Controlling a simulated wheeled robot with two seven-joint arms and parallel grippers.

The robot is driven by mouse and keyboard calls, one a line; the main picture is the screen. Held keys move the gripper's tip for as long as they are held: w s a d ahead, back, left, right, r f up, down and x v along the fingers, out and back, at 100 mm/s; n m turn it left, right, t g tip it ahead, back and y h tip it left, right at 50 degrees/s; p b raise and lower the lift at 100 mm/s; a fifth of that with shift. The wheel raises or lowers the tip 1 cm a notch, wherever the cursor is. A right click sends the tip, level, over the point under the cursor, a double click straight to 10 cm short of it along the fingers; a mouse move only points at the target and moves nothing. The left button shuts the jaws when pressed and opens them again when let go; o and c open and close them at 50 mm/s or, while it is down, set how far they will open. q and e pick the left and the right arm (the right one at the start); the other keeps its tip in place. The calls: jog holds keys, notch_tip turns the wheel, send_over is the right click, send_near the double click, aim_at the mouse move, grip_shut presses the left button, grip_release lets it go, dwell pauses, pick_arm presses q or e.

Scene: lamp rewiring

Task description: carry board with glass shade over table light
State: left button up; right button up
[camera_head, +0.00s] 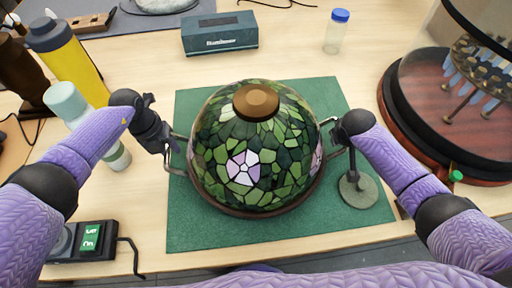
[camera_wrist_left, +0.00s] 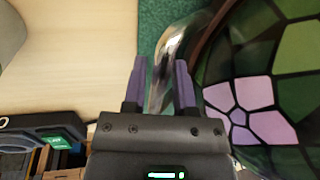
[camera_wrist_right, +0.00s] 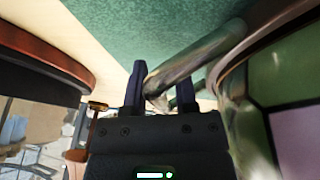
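A domed stained-glass shade (camera_head: 255,145) in greens with pink-and-white flowers and a round brown cap sits upright on a board (camera_head: 262,213), whose dark rim shows below it. The board has a curved metal handle on each side. I cannot tell how high the board is above the mat. A small round base with a short post (camera_head: 358,191) stands right of the board; whether it is the table light is unclear.
A green mat (camera_head: 200,232) lies under the board. Yellow (camera_head: 75,62) and pale (camera_head: 66,102) bottles stand left, a boxed device (camera_head: 88,240) front left. A blue box (camera_head: 220,33) and small bottle (camera_head: 337,32) are behind. A glass dome (camera_head: 450,80) on a wooden base stands right.

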pick_arm(q)
grip_shut()
pick_arm(e)
grip_shut()
pick_arm(q)
jog(key=shift+r, duration=0.1)
pick_arm(e)
jog(key=shift+r, duration=0.1)
dwell(0.7)
